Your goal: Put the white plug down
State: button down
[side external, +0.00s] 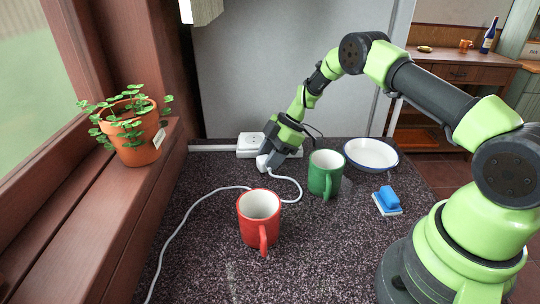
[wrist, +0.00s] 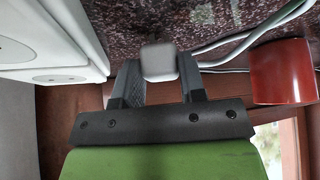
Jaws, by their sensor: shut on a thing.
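The white plug (side external: 263,163) is at the tip of my gripper (side external: 270,155) in the side view, low over the speckled dark countertop (side external: 215,245). In the wrist view the plug (wrist: 158,62) sits between the two dark fingers of my gripper (wrist: 160,80), which is shut on it. Its white cord (side external: 220,191) runs from the plug across the countertop to the front left. I cannot tell whether the plug touches the countertop. A white socket block (side external: 251,142) is close behind the plug at the wall; it also shows at the left of the wrist view (wrist: 50,45).
A green mug (side external: 325,175) stands right of my gripper, and a red mug (side external: 259,215) stands in front. A potted plant (side external: 135,135) stands on the left sill. The left countertop is clear except for the cord.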

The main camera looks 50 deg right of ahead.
jog(key=shift+f, duration=0.25)
jog(key=shift+f, duration=0.35)
jog(key=c, duration=0.7)
grip_release()
jog(key=shift+r, duration=0.15)
